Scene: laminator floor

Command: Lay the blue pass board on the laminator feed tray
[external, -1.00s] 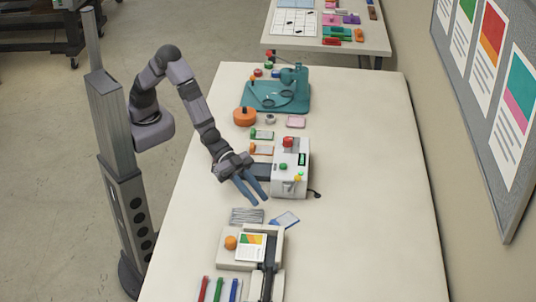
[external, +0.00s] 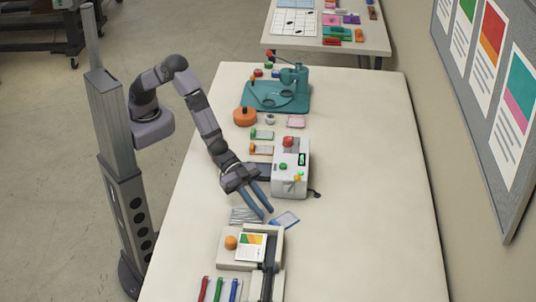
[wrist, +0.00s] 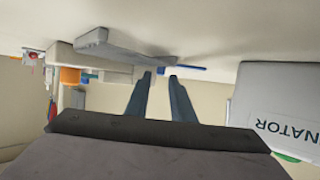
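The blue pass board (external: 285,220) lies tilted on the table, right of a grey striped piece. In the wrist view it seems to be the thin blue strip (wrist: 188,68) just beyond my right finger. My gripper (external: 266,213) is open and empty, its fingers angled down with the tips just left of the board; its two fingers stand apart in the wrist view (wrist: 160,75). The laminator (external: 290,170) is a white box with a red knob.
A grey striped piece (external: 245,216) lies by my fingertips. A beige trimmer (external: 232,256) with a printed card stands in front, markers (external: 218,289) beside it. A teal press (external: 280,97) and an orange round object (external: 245,117) are farther back. The table's right side is clear.

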